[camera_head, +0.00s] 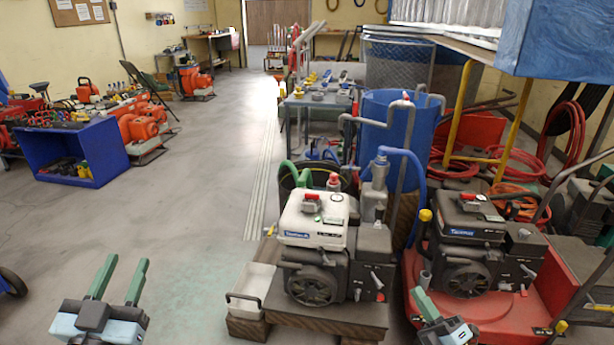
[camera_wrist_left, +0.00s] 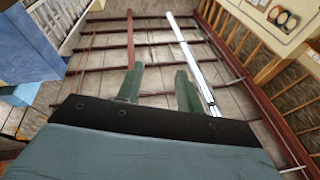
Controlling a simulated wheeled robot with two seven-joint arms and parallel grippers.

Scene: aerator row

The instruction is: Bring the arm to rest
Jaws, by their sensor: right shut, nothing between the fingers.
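My left gripper (camera_head: 120,278) is at the bottom left of the head view, over bare floor. Its two green fingers stand apart with nothing between them. In the left wrist view my left gripper (camera_wrist_left: 156,84) also shows open and empty, pointing up toward the roof beams. My right gripper (camera_head: 420,292) is at the bottom of the head view, between the white-topped engine machine (camera_head: 318,225) and the red engine machine (camera_head: 505,290). Its fingers are together and hold nothing. Whether it touches the red machine I cannot tell.
A blue barrel (camera_head: 390,130) stands behind the machines. A blue shelf box (camera_head: 85,152) and several orange machines (camera_head: 145,125) are at the left. A blue overhead box (camera_head: 565,45) juts in at the top right. The grey floor (camera_head: 200,190) in the middle left is clear.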

